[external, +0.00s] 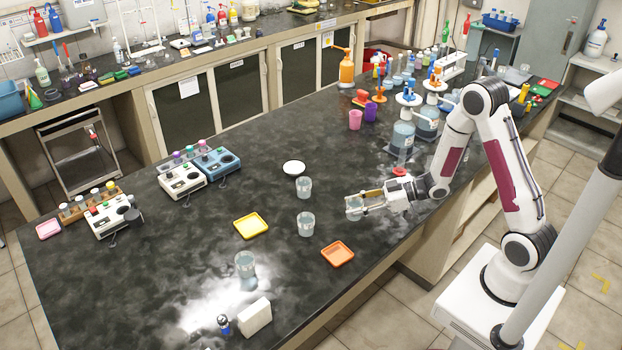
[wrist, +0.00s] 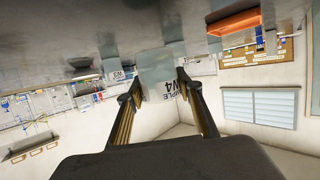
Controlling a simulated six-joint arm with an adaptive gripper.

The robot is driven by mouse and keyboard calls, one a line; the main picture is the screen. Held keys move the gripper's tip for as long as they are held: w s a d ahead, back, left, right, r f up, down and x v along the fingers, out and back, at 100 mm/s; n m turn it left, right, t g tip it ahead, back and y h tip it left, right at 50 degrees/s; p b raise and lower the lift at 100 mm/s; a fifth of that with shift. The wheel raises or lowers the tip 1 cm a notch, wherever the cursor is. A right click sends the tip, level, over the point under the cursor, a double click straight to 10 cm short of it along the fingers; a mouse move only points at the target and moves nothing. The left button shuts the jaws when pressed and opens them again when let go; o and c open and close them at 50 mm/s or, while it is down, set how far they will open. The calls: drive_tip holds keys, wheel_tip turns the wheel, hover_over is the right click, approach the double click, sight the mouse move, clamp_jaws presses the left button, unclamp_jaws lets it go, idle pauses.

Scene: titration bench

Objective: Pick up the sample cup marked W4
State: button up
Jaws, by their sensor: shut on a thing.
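The sample cup marked W4 (wrist: 160,78) is a clear, pale cup between the two fingertips of my gripper in the wrist view, its "SAMPLE W4" label partly readable. The wrist view is upside down. In the external view my gripper (external: 362,203) is shut around the same cup (external: 353,207), low over the dark bench top, to the right of the other cups. I cannot tell whether the cup touches the bench. One cup (external: 306,224) stands to its left and another cup (external: 304,187) stands farther back. A cup marked W3 (wrist: 116,76) shows behind the left finger in the wrist view.
An orange tray (external: 337,254) lies in front of the held cup and a yellow tray (external: 251,225) lies left. Another cup (external: 245,263) stands front left. A white round dish (external: 294,168) lies behind. Large bottles (external: 403,136) stand back right.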

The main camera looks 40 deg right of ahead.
wheel_tip(320, 180, up, 7)
idle(0.6)
drive_tip(key=shift+f, duration=0.1)
